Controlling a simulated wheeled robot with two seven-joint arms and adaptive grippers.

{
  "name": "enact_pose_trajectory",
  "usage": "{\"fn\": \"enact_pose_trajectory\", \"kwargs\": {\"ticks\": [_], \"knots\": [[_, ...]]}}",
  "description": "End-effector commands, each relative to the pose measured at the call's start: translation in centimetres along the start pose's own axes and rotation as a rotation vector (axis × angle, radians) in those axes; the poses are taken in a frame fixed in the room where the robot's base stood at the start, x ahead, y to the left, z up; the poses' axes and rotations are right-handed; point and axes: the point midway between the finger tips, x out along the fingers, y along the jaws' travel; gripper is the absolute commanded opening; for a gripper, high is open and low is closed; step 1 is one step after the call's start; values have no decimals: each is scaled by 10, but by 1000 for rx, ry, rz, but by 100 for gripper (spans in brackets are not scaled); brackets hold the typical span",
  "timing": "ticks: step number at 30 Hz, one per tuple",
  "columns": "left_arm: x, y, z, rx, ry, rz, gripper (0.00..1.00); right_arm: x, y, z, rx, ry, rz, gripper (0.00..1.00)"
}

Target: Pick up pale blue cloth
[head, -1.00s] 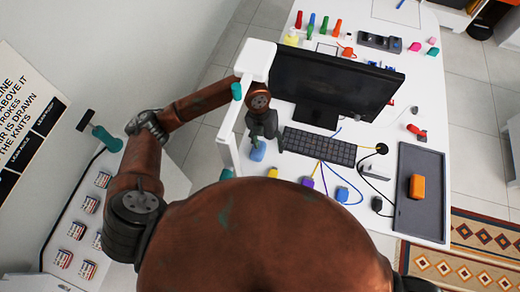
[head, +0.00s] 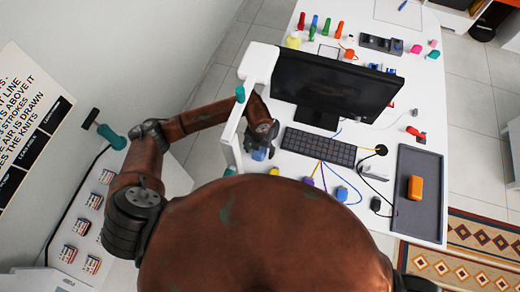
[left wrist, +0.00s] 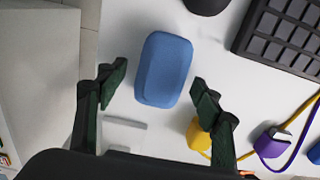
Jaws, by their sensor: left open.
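The pale blue cloth (head: 259,154) looks like a rounded blue pad lying on the white desk, left of the keyboard. In the head view my left gripper (head: 263,138) is over it and hides part of it. In the left wrist view the cloth (left wrist: 164,70) lies beyond and between the two open fingertips (left wrist: 156,86). The fingers have nothing between them, and I cannot tell how high they are above the desk. My right gripper is not in view.
A black keyboard (head: 318,146) and a monitor (head: 335,85) stand to the right. A yellow plug (left wrist: 198,135) lies by the right finger, with a purple plug (left wrist: 272,142) beyond it. A white raised panel (head: 230,130) edges the desk at left.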

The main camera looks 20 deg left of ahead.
Motion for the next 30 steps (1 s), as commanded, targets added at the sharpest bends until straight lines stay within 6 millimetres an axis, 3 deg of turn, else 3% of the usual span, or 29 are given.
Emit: {"fn": "enact_pose_trajectory", "kwargs": {"ticks": [5,24,30], "knots": [[0,0,0,0,0,0,60,0,-1,0,0,0,-1,0],[0,0,0,-1,0,0,16,0,-2,0,1,0,-3,0],[-1,0,0,-1,0,0,16,0,-2,0,1,0,-2,0]]}}
